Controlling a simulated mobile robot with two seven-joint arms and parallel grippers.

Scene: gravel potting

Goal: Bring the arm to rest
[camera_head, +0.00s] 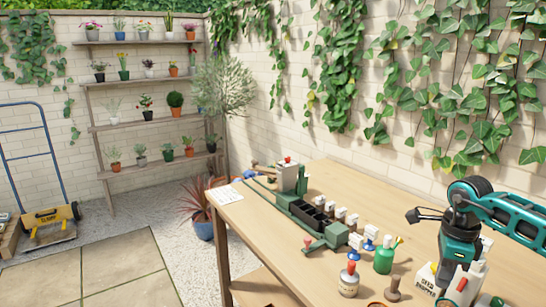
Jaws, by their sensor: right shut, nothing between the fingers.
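My right arm (508,208), teal and black, comes in from the right edge above the table. My left gripper is not in view.
The wooden table (262,243) carries a green device with black compartments (312,216), a green bottle (384,259), a cream bottle with a red top (349,280) and white containers at right. The ivy-covered wall (290,120) stands behind. The table's front left is clear.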

